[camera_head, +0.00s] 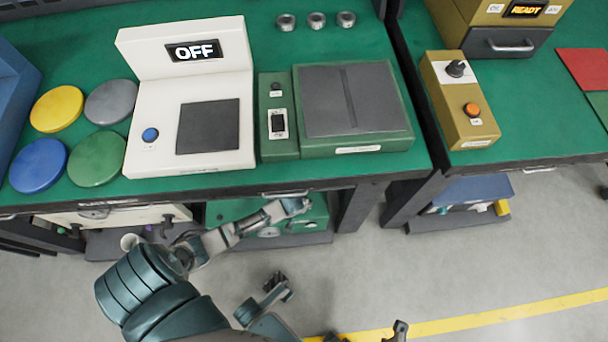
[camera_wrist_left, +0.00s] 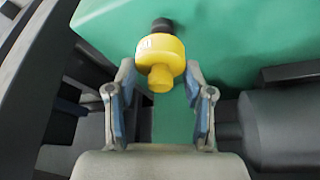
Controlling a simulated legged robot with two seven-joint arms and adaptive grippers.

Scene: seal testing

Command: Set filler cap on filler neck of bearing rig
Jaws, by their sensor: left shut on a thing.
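The yellow filler cap (camera_wrist_left: 165,60) is between the fingertips of my left gripper (camera_wrist_left: 160,92) in the left wrist view, its knob towards the camera. A black round part (camera_wrist_left: 162,24), apparently the filler neck, shows just beyond the cap over a green surface. I cannot tell whether cap and neck touch. In the head view my left gripper (camera_head: 292,207) is below the bench front, over a green rig (camera_head: 315,220) on the lower shelf. The cap and neck cannot be made out there. My right gripper (camera_head: 338,305) is low in the head view, fingers spread and empty.
The bench edge (camera_head: 240,190) overhangs the lower shelf, close above my left gripper. A black cylindrical part (camera_wrist_left: 285,120) lies right of the fingers in the wrist view. The floor ahead is clear.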

